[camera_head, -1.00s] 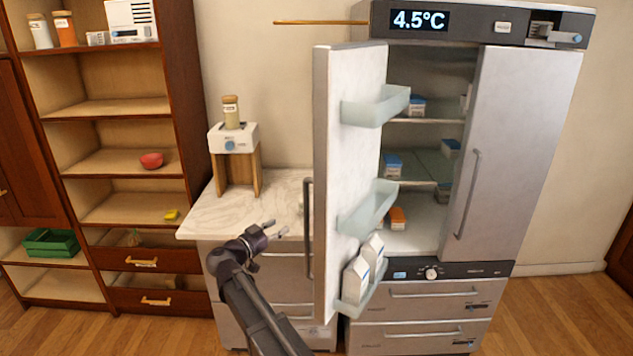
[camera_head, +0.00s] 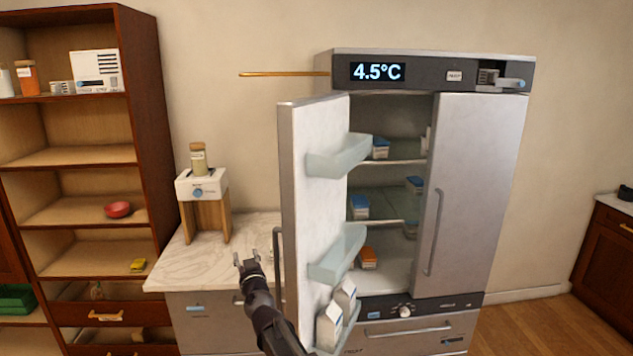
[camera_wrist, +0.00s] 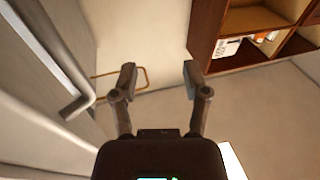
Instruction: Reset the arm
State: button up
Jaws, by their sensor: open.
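My gripper (camera_head: 246,262) is open and empty in the head view. It is in front of the marble-topped counter, just left of the open fridge door's handle. In the wrist view my gripper (camera_wrist: 158,78) shows two spread fingers with nothing between them. The left fridge door (camera_head: 312,205) stands open, with bins holding white cartons (camera_head: 337,313) low on its inner side. The right fridge door (camera_head: 475,195) looks shut.
A scale-like device with a jar on top (camera_head: 203,186) sits on a wooden stand on the counter (camera_head: 170,262). A wooden shelf unit (camera_head: 70,157) stands at the left. A dark wood cabinet (camera_head: 608,250) is at the far right. Floor at the right is clear.

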jog(key=s+d+f+g+h+p, duration=0.1)
jog(key=s+d+f+g, duration=0.45)
jog(key=d, duration=0.45)
jog(key=s+d+f+g+h+p, duration=0.15)
jog(key=s+d+f+g, duration=0.25)
jog(key=d+f+g, duration=0.4)
jog(key=s+d+f+m+g+h+p, duration=0.1)
jog(key=s+d+m+g+h, duration=0.1)
jog(key=s+d, duration=0.5)
jog(key=s+d+f+m+g+h+p, duration=0.1)
jog(key=s+d+m+g+h, duration=0.1)
jog(key=s+d, duration=0.6)
jog(key=d, duration=0.4)
jog(key=shift+d+m, duration=0.15)
jog(key=shift+m, duration=0.15)
jog(key=shift+f+g, duration=0.15)
jog(key=shift+g, duration=0.1)
notch_tip(320, 180, down, 5)
jog(key=b, duration=0.5)
jog(key=shift+w, duration=0.15)
jog(key=shift+c, duration=0.2)
